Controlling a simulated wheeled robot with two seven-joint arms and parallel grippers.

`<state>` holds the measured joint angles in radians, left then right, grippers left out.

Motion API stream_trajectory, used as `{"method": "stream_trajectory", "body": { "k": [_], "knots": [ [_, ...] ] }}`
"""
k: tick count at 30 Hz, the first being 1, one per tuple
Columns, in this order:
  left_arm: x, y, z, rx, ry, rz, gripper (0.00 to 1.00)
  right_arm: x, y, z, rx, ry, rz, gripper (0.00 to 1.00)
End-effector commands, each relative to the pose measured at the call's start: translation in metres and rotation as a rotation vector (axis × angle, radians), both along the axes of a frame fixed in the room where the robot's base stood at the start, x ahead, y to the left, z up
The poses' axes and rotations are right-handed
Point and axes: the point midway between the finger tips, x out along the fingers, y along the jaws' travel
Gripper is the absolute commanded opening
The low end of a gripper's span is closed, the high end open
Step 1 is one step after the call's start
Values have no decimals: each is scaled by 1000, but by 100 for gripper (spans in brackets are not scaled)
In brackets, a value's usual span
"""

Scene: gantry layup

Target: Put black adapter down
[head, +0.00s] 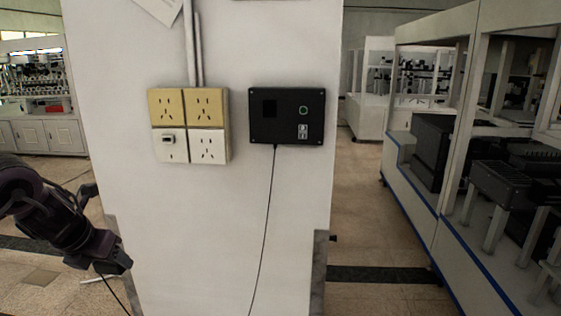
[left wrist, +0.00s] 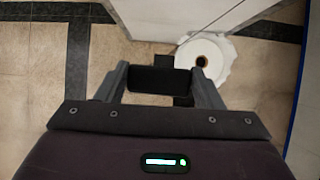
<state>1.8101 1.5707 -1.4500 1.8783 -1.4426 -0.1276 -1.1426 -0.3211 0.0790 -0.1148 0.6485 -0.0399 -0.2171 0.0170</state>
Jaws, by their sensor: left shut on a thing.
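My left gripper (head: 112,264) is at the lower left of the head view, left of the white pillar and below the sockets. In the left wrist view my left gripper (left wrist: 160,84) is shut on the black adapter (left wrist: 158,79), a dark block held across between its two fingers. The adapter hangs in the air over the tiled floor. In the head view it cannot be told apart from the dark fingertips. A thin black cable (head: 115,290) hangs below the gripper. My right gripper is in neither view.
The white pillar (head: 290,200) carries beige and white sockets (head: 207,147) and a black box (head: 286,116) with a hanging cable. A white roll-like object (left wrist: 222,57) stands on the floor near the pillar's base. Machine frames (head: 432,215) stand at right; tiled floor lies between.

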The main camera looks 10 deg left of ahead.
Motion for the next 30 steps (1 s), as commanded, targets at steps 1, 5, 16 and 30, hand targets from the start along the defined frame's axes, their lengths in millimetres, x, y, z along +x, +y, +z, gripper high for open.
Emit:
{"method": "stream_trajectory", "body": {
  "k": [1, 5, 16, 30],
  "knots": [
    [2, -3, 1, 0, -4, -5, 27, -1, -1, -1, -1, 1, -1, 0],
    [6, -9, 1, -1, -4, -11, 27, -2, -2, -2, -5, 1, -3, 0],
    [13, -24, 1, 7, -1, -26, 27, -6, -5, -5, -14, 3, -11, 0],
    [18, -34, 6, 37, 0, -30, 27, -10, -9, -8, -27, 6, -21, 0]
  ]
}}
